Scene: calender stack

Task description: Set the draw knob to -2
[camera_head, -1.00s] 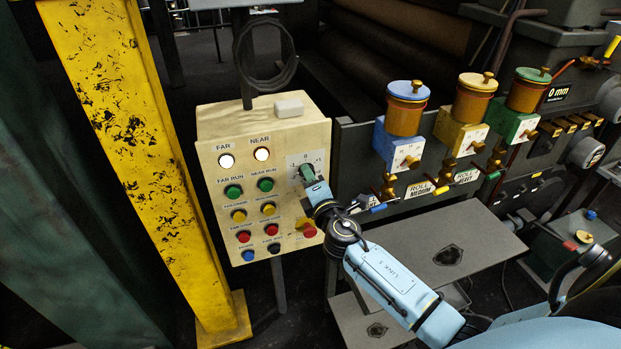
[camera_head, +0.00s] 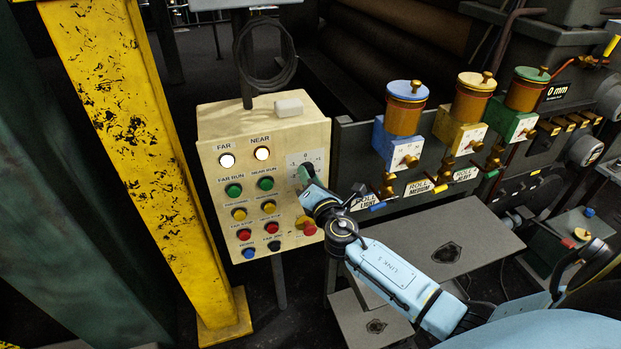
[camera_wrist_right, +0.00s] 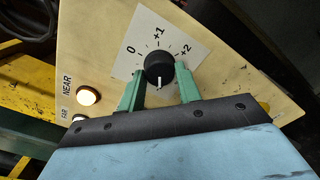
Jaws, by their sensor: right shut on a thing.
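The black draw knob (camera_wrist_right: 160,69) sits on a white scale plate (camera_wrist_right: 190,30) on the beige panel. In the right wrist view 0, +1 and +2 are readable. The knob's white line points away from +1, down towards my gripper; any marks on that side are hidden. My right gripper (camera_wrist_right: 159,88) has its green fingers on either side of the knob and is shut on it. In the head view my right gripper (camera_head: 306,176) covers much of the knob, with -1, 0 and +1 around it. My left gripper is not in view.
The control panel (camera_head: 210,115) carries lit FAR (camera_head: 227,160) and NEAR (camera_head: 262,153) lamps and several coloured buttons. A red knob on yellow (camera_head: 307,226) is just below my wrist. A yellow post (camera_head: 125,130) stands left; coloured dosing cups (camera_head: 407,115) stand right.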

